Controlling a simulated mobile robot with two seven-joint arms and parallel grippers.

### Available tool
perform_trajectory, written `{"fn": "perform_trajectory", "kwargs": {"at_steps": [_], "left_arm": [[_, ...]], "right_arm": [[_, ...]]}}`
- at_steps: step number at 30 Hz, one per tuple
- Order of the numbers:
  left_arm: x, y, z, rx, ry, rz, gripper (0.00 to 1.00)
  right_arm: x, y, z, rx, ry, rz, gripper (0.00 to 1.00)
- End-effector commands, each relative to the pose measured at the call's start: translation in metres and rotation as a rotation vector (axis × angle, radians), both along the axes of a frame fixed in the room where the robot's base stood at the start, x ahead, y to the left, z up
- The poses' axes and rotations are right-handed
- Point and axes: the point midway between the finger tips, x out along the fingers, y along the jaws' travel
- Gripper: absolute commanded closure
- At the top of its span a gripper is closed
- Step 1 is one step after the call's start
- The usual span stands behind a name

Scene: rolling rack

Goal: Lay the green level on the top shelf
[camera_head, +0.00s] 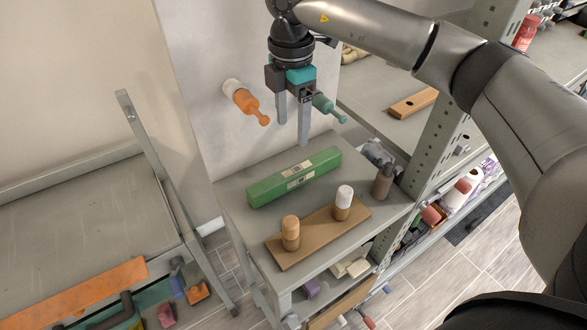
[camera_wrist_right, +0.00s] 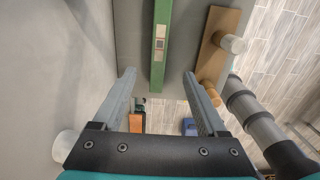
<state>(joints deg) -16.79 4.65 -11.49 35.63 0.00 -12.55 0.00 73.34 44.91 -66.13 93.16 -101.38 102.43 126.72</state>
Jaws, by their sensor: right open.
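The green level (camera_head: 294,177) is a long green bar with pale label patches. It lies on the top shelf (camera_head: 241,227) of a small grey rolling rack, towards the wall side. My right gripper (camera_head: 292,134) is open and empty, pointing down above the level, apart from it. In the right wrist view the level (camera_wrist_right: 160,45) runs away between the two spread fingers (camera_wrist_right: 160,92), beyond their tips. My left gripper shows in neither view.
A brown board (camera_head: 318,233) with two capped pegs lies in front of the level. A dark brown bottle (camera_head: 383,181) stands at the shelf's right. A tall metal shelf unit (camera_head: 442,122) rises at right; a grey bench (camera_head: 84,226) stands at left. An orange-handled object (camera_head: 245,101) is by the wall.

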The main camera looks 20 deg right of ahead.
Motion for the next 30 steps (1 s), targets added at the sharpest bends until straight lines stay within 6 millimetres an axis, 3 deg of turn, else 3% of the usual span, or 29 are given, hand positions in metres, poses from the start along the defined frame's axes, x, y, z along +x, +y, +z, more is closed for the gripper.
{"fn": "perform_trajectory", "kwargs": {"at_steps": [4,9,18,24,30], "left_arm": [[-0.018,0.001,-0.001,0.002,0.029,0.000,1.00],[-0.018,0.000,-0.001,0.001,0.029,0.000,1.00],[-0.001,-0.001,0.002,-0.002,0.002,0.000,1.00],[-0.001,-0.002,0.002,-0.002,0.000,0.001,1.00],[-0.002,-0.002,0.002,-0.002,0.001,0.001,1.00]], "right_arm": [[-0.001,0.000,-0.035,0.000,0.005,0.000,0.25],[0.000,0.000,-0.064,0.002,0.003,0.002,0.25],[0.001,-0.001,-0.088,0.002,0.003,0.001,0.25],[0.003,-0.003,-0.117,0.002,0.002,0.002,0.25],[0.003,-0.003,-0.126,0.002,0.000,0.003,0.25]]}}
